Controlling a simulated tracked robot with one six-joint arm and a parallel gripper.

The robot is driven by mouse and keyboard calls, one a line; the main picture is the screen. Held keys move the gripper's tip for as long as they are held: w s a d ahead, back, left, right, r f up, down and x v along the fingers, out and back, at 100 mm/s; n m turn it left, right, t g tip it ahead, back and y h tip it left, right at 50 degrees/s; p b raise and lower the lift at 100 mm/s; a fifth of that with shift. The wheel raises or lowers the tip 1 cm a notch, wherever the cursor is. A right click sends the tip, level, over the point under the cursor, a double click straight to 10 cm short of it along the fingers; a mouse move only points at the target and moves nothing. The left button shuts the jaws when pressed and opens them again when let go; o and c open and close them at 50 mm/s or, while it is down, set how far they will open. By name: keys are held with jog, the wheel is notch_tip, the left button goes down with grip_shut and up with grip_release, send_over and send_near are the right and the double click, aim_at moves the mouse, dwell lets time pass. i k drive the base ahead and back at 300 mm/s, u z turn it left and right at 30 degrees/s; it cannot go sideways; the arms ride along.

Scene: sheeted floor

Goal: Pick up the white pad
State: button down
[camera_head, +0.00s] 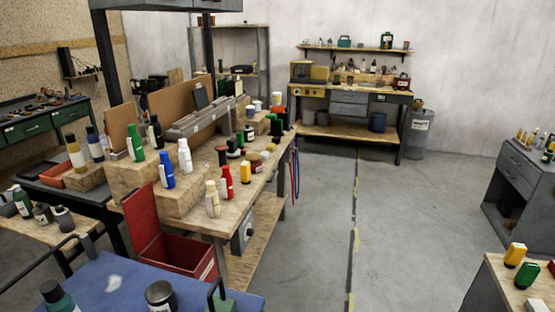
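A small flat white patch (113,282) lies on the blue tabletop (200,278) at the lower left. It may be the white pad, but I cannot tell for sure at this size. A green-and-dark bottle (60,300) stands left of it. A dark-lidded jar (160,296) stands right of it. My gripper does not show in this view.
An open red box (185,262) stands just behind the blue tabletop. A wooden workbench (195,225) beyond carries several bottles. The grey floor (300,250) is clear in the middle. A bench (500,290) with a yellow bottle (515,254) and a green bottle (525,275) stands at the right.

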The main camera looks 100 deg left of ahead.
aim_at(265, 155)
jog(key=i, duration=0.35)
jog(key=u, duration=2.8)
jog(key=i, duration=1.5)
jog(key=u, duration=0.05)
